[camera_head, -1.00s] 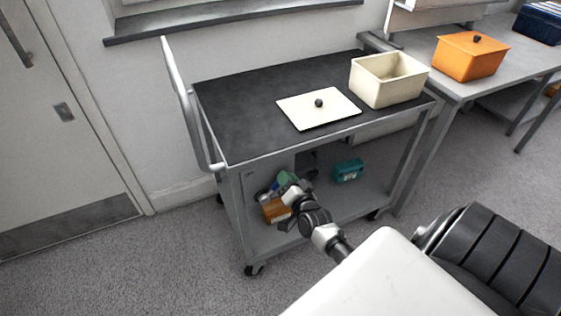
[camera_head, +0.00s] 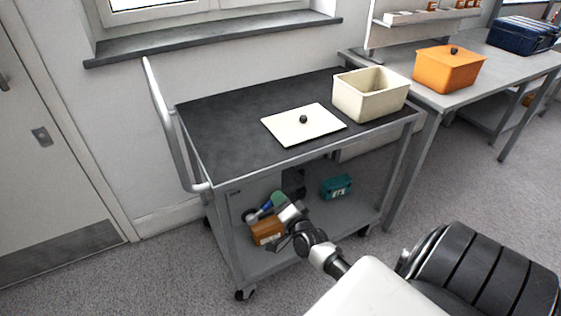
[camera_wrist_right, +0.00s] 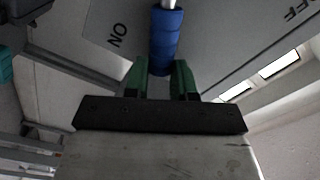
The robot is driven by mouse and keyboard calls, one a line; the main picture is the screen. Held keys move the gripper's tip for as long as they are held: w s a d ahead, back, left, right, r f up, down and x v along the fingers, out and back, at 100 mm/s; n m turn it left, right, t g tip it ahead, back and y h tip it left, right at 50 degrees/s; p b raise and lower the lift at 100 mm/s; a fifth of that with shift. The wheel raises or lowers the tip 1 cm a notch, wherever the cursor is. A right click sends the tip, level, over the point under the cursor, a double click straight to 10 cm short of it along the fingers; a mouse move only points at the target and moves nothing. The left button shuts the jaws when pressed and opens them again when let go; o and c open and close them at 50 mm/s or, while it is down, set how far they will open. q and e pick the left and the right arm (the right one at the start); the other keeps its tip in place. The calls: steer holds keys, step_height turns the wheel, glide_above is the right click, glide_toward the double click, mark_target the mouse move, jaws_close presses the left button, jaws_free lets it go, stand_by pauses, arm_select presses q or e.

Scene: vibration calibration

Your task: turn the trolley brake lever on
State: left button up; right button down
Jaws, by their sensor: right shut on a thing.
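The trolley (camera_head: 222,182) stands against the wall with a grey panel on its lower level. The brake lever has a ribbed blue handle (camera_wrist_right: 166,40) on a metal rod; in the head view the handle (camera_head: 261,211) is small and partly hidden. My right gripper (camera_wrist_right: 161,78) has green fingers, one on each side of the handle's near end, and is shut on it. It also shows in the head view (camera_head: 274,203), reaching under the trolley top. In the wrist view the handle lies between the upside-down ON label (camera_wrist_right: 119,36) and the OFF label (camera_wrist_right: 297,12). My left gripper is not in view.
A table (camera_head: 425,98) with an orange box (camera_head: 449,70) stands at right.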

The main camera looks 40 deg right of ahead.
steer(key=shift+f, duration=0.1)
steer(key=c, duration=0.9)
jaws_free()
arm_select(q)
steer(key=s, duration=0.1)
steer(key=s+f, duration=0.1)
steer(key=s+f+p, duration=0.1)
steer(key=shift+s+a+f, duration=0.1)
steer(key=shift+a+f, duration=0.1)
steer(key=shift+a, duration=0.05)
arm_select(e)
steer(key=v, duration=1.1)
steer(key=shift+a, duration=0.1)
